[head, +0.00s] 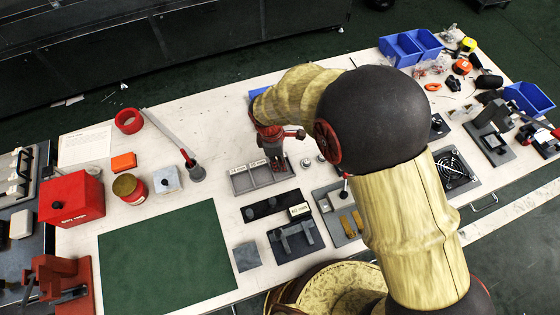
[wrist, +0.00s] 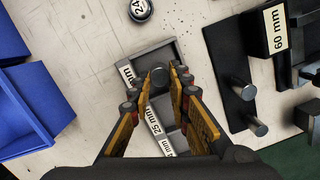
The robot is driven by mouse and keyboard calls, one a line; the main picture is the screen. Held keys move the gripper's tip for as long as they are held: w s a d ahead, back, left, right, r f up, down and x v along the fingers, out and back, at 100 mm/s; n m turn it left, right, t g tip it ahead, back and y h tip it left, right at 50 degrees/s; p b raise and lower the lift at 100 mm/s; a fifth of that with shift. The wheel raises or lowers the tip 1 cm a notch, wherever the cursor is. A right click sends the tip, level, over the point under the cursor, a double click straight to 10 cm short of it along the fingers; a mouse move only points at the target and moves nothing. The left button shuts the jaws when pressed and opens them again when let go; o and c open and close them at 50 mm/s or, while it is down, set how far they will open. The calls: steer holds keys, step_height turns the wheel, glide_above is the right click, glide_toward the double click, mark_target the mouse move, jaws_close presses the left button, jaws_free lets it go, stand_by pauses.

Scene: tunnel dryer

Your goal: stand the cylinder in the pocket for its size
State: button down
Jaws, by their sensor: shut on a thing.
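My gripper (wrist: 160,85) is shut on a dark grey cylinder (wrist: 158,76), whose round end shows between the fingertips. In the head view my gripper (head: 274,160) is over the right part of a grey pocket tray (head: 240,189). The tray (wrist: 173,50) also shows under the fingers in the wrist view, with white labels along one edge. One label (wrist: 155,122) reads 25 mm; another is partly hidden by the fingers. The cylinder overlaps the end pocket in the wrist view. I cannot tell whether its lower end is inside or above it.
A round piece marked 24 (wrist: 140,10) stands beside the tray. A dark rack with metal pegs (wrist: 238,85) and a 60 mm block (wrist: 268,32) are to the right. Blue bins (wrist: 30,100) are at left. A green mat (head: 165,255) lies in front.

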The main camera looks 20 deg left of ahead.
steer(key=shift+f, duration=0.1)
steer(key=c, duration=1.7)
jaws_free()
steer(key=shift+o, duration=0.2)
step_height(320, 180, up, 12)
steer(key=a+p, duration=0.1)
steer(key=p, duration=0.2)
steer(key=shift+s+a, duration=0.15)
steer(key=shift+a, duration=0.15)
